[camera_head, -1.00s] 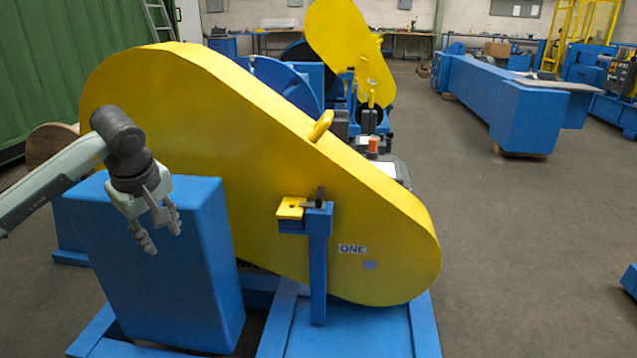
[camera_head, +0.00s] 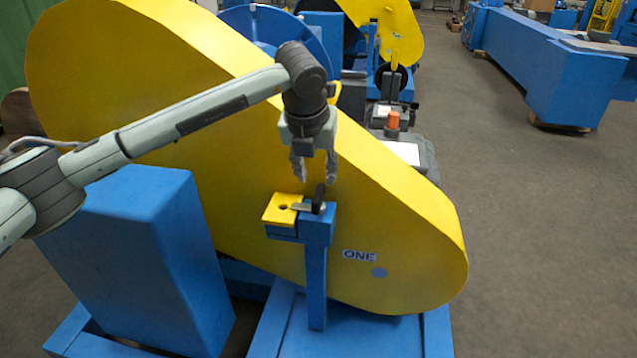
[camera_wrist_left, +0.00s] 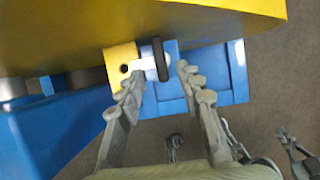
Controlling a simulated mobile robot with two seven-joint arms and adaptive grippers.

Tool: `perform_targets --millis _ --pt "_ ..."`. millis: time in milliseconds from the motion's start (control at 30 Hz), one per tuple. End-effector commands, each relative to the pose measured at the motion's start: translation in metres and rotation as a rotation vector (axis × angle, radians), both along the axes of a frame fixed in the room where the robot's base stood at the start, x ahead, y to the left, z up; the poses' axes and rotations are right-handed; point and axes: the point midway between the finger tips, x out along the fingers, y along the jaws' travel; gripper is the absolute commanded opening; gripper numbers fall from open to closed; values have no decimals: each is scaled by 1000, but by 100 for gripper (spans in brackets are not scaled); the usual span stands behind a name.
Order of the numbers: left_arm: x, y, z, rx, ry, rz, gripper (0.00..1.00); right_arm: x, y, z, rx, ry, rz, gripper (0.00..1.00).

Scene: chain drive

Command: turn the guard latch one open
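The yellow chain guard (camera_head: 235,165) carries the label ONE (camera_head: 359,255). Guard latch one is a flat metal bar with an upright black handle (camera_head: 318,198) on top of a blue post (camera_head: 316,270). The bar reaches left over a yellow tab with a hole (camera_head: 281,208). My left gripper (camera_head: 316,180) points down just above the handle, fingers apart and empty. In the left wrist view the black handle (camera_wrist_left: 161,59) stands beyond and between the two open fingertips (camera_wrist_left: 160,75), apart from both. My right gripper is not recognisable in the head view.
A tall blue box (camera_head: 140,255) stands left of the post, under my left arm. A machine with an orange knob (camera_head: 392,121) is behind the guard. A second yellow guard (camera_head: 385,30) and a long blue machine (camera_head: 560,70) stand farther back. The floor at right is clear.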

Motion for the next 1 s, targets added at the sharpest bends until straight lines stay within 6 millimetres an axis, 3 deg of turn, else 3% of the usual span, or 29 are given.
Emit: perform_targets --millis 400,767,1000 --pt "22 -4 -57 1 3 -2 36 -2 2 -13 7 17 1 0" --pt "25 -5 -64 2 1 -4 36 0 2 -12 8 12 2 0" --pt "25 -5 -64 2 1 -4 9 0 2 -12 8 12 2 0"
